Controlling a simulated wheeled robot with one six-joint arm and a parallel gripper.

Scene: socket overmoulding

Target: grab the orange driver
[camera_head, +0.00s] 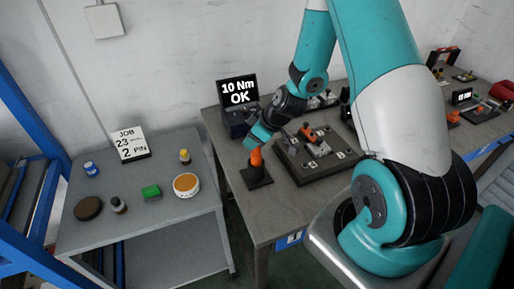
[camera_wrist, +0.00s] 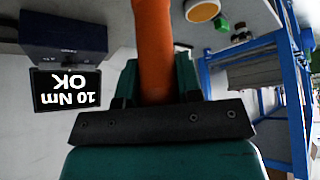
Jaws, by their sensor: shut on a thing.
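The orange driver (camera_head: 256,158) stands upright at the black square stand (camera_head: 257,178) near the left end of the workbench. My gripper (camera_head: 258,144) reaches down to its upper part and is shut on it. In the wrist view the orange driver (camera_wrist: 153,45) runs up between the two teal fingers of my gripper (camera_wrist: 155,85). The driver's top is hidden by the gripper. I cannot tell whether its lower end is still seated in the stand.
A screen (camera_head: 239,92) reading "10 Nm OK" stands behind the driver. A dark fixture plate (camera_head: 300,172) with parts lies close to its right. A grey side table (camera_head: 160,222) at left holds a green block (camera_head: 151,192), a round tub (camera_head: 186,185) and several small items.

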